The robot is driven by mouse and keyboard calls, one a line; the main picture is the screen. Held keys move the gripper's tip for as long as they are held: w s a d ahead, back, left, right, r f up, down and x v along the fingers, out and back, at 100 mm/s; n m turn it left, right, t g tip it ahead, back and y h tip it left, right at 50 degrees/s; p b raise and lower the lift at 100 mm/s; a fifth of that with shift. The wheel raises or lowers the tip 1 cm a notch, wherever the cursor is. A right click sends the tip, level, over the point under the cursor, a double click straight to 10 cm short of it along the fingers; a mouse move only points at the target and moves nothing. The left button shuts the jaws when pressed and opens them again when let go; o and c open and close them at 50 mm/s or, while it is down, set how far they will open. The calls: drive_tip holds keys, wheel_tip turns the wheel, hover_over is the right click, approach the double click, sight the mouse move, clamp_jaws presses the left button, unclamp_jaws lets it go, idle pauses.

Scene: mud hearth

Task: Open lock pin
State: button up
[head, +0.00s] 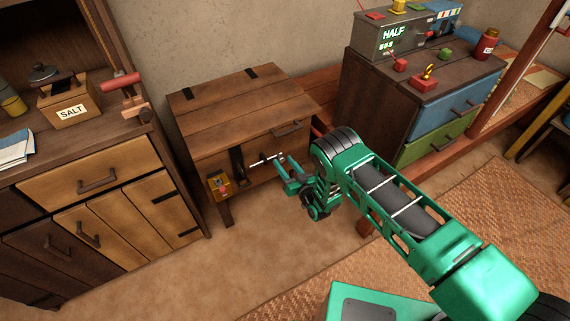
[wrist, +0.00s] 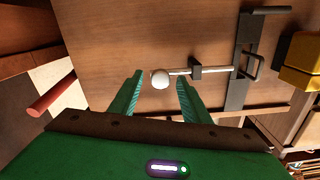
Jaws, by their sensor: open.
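The lock pin (wrist: 208,71) is a pale metal rod with a white ball knob (wrist: 160,79) at one end. It runs through a dark bracket (wrist: 195,68) to the dark hasp (wrist: 238,80) on the wooden chest's front. In the head view the pin (head: 266,159) lies across the chest's front, right of the hasp (head: 237,164). My gripper (head: 286,166) is in front of the chest, at the pin's right end. In the wrist view my open gripper (wrist: 160,77) has its green fingers on either side of the knob. Whether they touch it cannot be told.
A cabinet (head: 100,195) stands to the left. A drawer unit (head: 440,115) stands to the right. Bare floor (head: 250,250) is in front of the chest.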

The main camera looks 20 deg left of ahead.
drive_tip(key=shift+w+a, duration=0.25)
drive_tip(key=shift+w, duration=0.05)
drive_tip(key=shift+c, duration=0.6)
